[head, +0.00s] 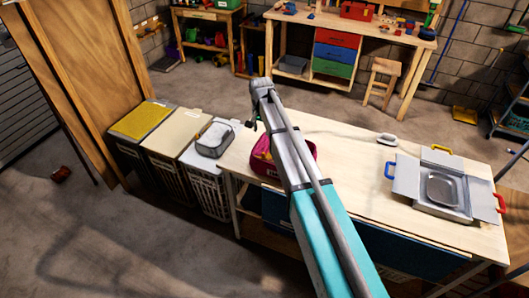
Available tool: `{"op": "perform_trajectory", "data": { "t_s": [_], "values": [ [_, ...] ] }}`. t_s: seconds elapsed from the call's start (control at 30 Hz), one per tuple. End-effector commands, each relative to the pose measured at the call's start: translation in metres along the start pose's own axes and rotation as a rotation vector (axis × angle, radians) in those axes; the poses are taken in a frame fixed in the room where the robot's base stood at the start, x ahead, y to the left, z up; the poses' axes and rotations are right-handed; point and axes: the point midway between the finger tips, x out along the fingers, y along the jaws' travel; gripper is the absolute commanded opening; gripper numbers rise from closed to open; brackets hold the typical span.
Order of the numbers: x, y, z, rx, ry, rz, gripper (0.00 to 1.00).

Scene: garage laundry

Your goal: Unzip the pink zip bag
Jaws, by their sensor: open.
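The pink bag (262,163) is on the left end of the wooden table. My arm crosses in front of it and hides its middle. My gripper (254,124) is open, at the far end of the arm, above and beyond the bag's left side. It looks small and dark here, and I see nothing held in it.
An open grey box (440,207) with coloured handles stands at the right, near a small white object (387,139). The tabletop between is clear.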

Motion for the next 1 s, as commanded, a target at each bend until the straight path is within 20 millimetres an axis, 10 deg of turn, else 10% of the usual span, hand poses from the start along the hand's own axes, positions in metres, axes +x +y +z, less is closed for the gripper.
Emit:
{"op": "perform_trajectory", "data": {
  "t_s": [1.0],
  "values": [
    [0.042, 0.000, 0.001, -0.003, 0.000, 0.000, 0.57]
  ]
}}
